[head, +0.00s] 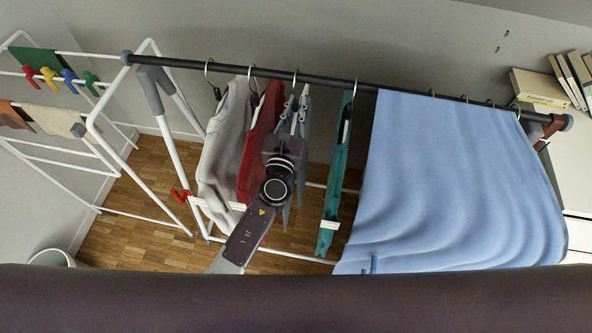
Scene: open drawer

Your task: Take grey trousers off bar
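A dark bar (330,78) on a white frame holds several hanging garments. A narrow grey-blue piece (305,112), which may be the grey trousers, hangs from a hook near the bar's middle. A light grey garment (228,135) hangs further left. My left gripper (291,118) reaches up from below, in front of the grey-blue piece, just under the bar. Its wrist and palm hide most of its fingers, so I cannot tell whether it grips the cloth. My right gripper is not in view.
A red garment (258,135) hangs close on the left and a teal one (335,180) on the right. A large light blue cloth (455,180) covers the bar's right part. A white drying rack (130,215) with coloured pegs stands left. Books (542,88) lie far right.

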